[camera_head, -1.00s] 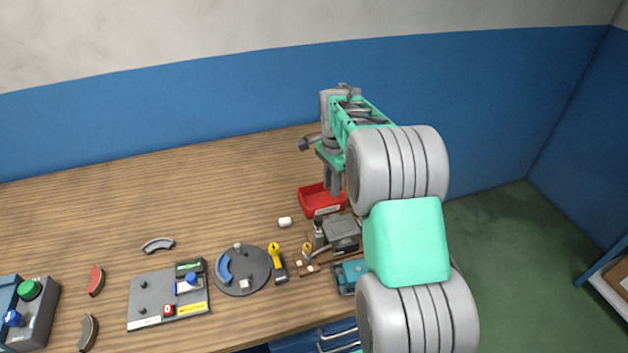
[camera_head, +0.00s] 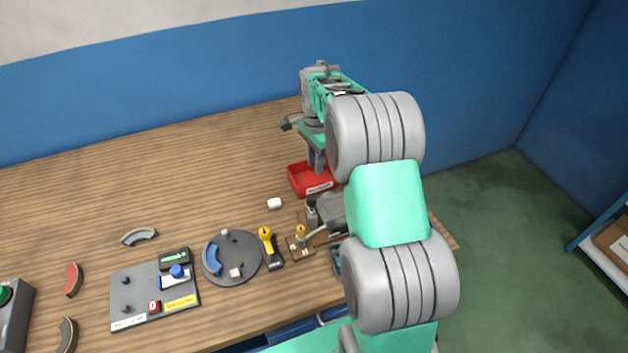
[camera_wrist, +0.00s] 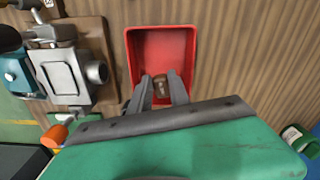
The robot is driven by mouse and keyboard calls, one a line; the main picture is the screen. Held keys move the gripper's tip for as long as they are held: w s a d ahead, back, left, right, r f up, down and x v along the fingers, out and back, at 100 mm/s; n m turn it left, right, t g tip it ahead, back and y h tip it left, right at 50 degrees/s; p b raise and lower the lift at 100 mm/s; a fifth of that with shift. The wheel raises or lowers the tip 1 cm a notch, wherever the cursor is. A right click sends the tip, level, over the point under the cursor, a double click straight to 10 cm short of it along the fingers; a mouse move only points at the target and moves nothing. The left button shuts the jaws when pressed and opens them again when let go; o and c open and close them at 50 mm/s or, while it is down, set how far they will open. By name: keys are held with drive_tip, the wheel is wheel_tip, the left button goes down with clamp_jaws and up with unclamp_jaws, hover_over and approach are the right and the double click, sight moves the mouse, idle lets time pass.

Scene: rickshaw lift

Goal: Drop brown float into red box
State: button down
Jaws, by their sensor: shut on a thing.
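The red box (camera_head: 298,183) stands on the wooden table below my gripper (camera_head: 317,164). In the wrist view the red box (camera_wrist: 148,45) lies open beneath the fingers. My gripper (camera_wrist: 161,88) is shut on the brown float (camera_wrist: 161,84), a small brown piece between the fingertips. The float appears over the inside of the box, towards its near end. Its height above the box floor is hard to tell. In the head view the float is hidden by my gripper and the box.
A grey vise-like machine (camera_wrist: 71,72) stands beside the box.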

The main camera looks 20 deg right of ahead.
drive_tip(key=c, duration=1.1)
unclamp_jaws()
drive_tip(key=shift+c, duration=0.2)
drive_tip(key=shift+r, duration=0.15)
wheel_tip(320, 180, up, 8)
drive_tip(key=shift+f+b, duration=0.15)
drive_tip(key=shift+b, duration=0.3)
drive_tip(key=s+a+r+n+t, duration=0.1)
drive_tip(key=s+a+r+n, duration=0.1)
drive_tip(key=s+a+n, duration=0.3)
drive_tip(key=s+a+r+n+t, duration=0.1)
drive_tip(key=s+a+r+n, duration=0.15)
drive_tip(key=s, duration=0.45)
drive_tip(key=s+a+f+n, duration=0.2)
drive_tip(key=s+n, duration=0.2)
drive_tip(key=s, duration=0.2)
drive_tip(key=s+a+f+n+t, duration=0.1)
drive_tip(key=s+f+n, duration=0.1)
drive_tip(key=s+n, duration=0.2)
drive_tip(key=shift+s+a, duration=0.35)
drive_tip(key=shift+s, duration=0.6)
